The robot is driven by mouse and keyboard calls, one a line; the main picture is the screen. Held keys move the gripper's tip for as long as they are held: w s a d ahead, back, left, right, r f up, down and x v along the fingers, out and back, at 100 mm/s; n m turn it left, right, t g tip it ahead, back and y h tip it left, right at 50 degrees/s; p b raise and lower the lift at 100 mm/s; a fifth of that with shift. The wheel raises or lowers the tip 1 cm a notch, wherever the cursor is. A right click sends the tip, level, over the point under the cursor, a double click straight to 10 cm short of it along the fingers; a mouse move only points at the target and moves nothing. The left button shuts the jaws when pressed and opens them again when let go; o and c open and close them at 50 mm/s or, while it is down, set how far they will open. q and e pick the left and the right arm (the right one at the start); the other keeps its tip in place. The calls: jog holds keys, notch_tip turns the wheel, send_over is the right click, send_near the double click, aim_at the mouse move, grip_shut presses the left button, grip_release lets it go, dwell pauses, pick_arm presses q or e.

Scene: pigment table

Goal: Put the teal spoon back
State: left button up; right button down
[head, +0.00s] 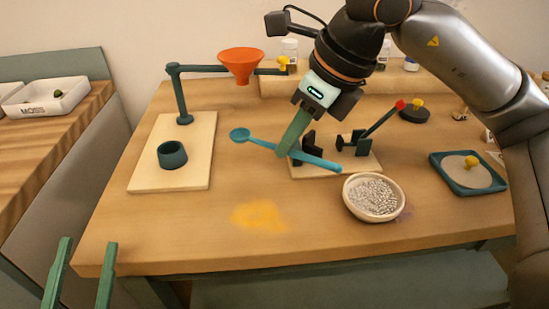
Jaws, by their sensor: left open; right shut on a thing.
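The teal spoon (316,160) is held in my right gripper (284,152), which is shut on its handle. The spoon is roughly level, with its round bowl (239,134) to the left and its handle end to the lower right. It shows in front of a small pale board (371,164) with black upright holders (308,142). I cannot tell how high the spoon is above the board. My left gripper (82,274) is open and empty at the lower left, in front of the table's edge.
A teal tray (467,172) is at right.

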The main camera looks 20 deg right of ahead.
aim_at(284, 183)
pick_arm(q)
jog(key=shift+a+f+b, duration=0.1)
jog(key=shift+f+b, duration=0.05)
jog(key=shift+b, duration=0.2)
jog(key=shift+r+h, duration=0.2)
jog(key=shift+h, duration=0.1)
pick_arm(e)
jog(key=shift+w+d+f+m+h+b, duration=0.15)
jog(key=shift+w+d+f+m+b, duration=0.1)
jog(key=shift+f+m+b, duration=0.25)
jog(key=shift+w+d+f+m+h+b, duration=0.15)
jog(key=shift+d+f+m+b, duration=0.05)
jog(key=shift+f+m+b, duration=0.25)
jog(key=shift+f, duration=0.4)
pick_arm(q)
jog(key=shift+s+d+r+m+h+b, duration=0.15)
jog(key=shift+s+r+m+h+b, duration=0.15)
jog(key=shift+s+m+h+b, duration=0.5)
jog(key=shift+s+d+r+m+h+b, duration=0.2)
jog(key=shift+s+r+m+h+b, duration=0.3)
jog(key=shift+h, duration=0.55)
jog(key=shift+s+d+r+m+h+b, duration=0.15)
jog(key=shift+s+m+h+b, duration=0.25)
jog(key=shift+s+m+h, duration=0.45)
pick_arm(e)
jog(key=shift+f, duration=2)
